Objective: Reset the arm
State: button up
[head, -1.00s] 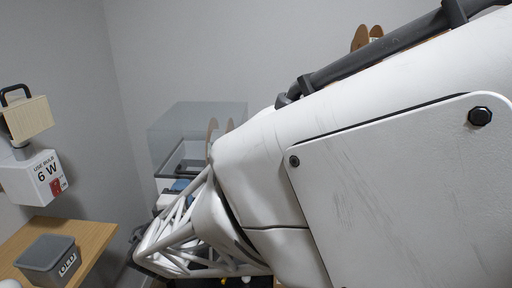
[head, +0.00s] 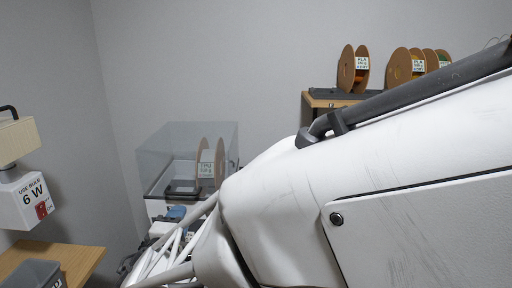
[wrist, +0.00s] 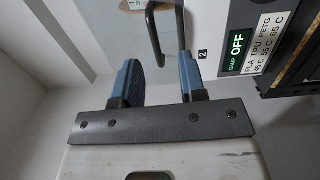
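My gripper (wrist: 160,78) shows in the wrist view with its two blue-grey fingers apart and nothing visible between them. Beyond the fingertips are a clear panel (wrist: 110,22) and a dark bar-like handle (wrist: 153,35); I cannot tell whether a finger touches the handle. My white arm fills the lower right of the head view and hides much of what lies behind it. In the head view, the gripper cannot be made out clearly.
A clear-covered box (head: 165,150) with a spool (head: 208,165) stands at the back. Several spools (head: 405,68) sit on a wooden shelf (head: 318,101) at right.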

jog(key=s+d+m+g+h, duration=0.2)
jog(key=d+m+g+h, duration=0.65)
jog(key=d, duration=1.85)
jog(key=s+d+m+g+y, duration=0.3)
jog(key=s+d+m+y, duration=0.1)
jog(key=s, duration=0.4)
jog(key=s+d+m+g+y, duration=0.4)
jog(key=s+d, duration=0.3)
jog(key=s, duration=0.2)
jog(key=shift+s+d+r+m+y, duration=0.25)
jog(key=shift+m+y, duration=0.2)
jog(key=shift+y, duration=0.3)
